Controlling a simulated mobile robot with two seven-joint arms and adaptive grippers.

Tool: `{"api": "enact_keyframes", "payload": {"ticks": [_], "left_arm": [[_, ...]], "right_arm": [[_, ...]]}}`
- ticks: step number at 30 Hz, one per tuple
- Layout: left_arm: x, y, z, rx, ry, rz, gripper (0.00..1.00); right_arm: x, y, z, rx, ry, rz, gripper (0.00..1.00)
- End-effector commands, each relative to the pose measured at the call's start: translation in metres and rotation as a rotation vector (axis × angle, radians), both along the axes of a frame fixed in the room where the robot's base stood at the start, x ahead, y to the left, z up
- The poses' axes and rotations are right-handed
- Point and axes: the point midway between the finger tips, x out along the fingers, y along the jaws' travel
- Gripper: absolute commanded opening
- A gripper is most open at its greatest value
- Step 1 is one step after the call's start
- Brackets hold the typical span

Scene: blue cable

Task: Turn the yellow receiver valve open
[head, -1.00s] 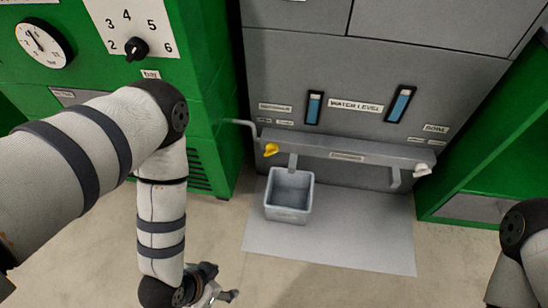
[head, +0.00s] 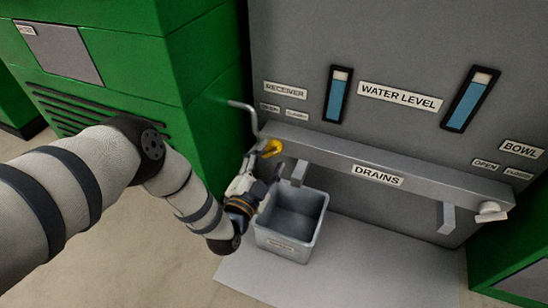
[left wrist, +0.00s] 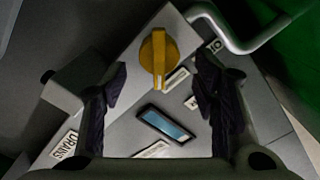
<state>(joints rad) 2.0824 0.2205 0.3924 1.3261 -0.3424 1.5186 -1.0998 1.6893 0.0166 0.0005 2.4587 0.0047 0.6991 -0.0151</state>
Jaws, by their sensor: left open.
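The yellow receiver valve (head: 270,148) sits at the left end of the grey drain ledge (head: 375,160), below the RECEIVER label (head: 285,90). In the left wrist view the yellow valve handle (left wrist: 159,58) shows in full, beyond and between the fingers. My left gripper (head: 262,180) is just below and in front of the valve in the head view. Its fingers (left wrist: 160,90) are open, with nothing between them, and appear apart from the handle. My right gripper is not in view.
A grey bin (head: 290,225) stands on the floor mat under the left spout, close to my left gripper. A bent grey pipe (head: 246,112) rises beside the valve. Green cabinets flank both sides.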

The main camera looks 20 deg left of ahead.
Motion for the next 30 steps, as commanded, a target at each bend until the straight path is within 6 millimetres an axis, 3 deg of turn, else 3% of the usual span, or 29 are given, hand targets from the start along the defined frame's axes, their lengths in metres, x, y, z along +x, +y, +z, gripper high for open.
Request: {"api": "enact_keyframes", "payload": {"ticks": [6,14,21,30], "left_arm": [[0.029,-0.001,-0.002,-0.001,0.003,0.000,0.54],[0.031,-0.001,0.000,-0.001,0.002,-0.001,0.54],[0.031,-0.001,0.000,-0.001,0.003,0.000,0.08],[0.031,-0.001,0.000,-0.033,0.004,0.000,0.08]], "right_arm": [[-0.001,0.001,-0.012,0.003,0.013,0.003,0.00],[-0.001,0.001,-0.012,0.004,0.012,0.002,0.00],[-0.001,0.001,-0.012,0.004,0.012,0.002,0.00],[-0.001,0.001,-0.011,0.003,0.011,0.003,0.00]]}}
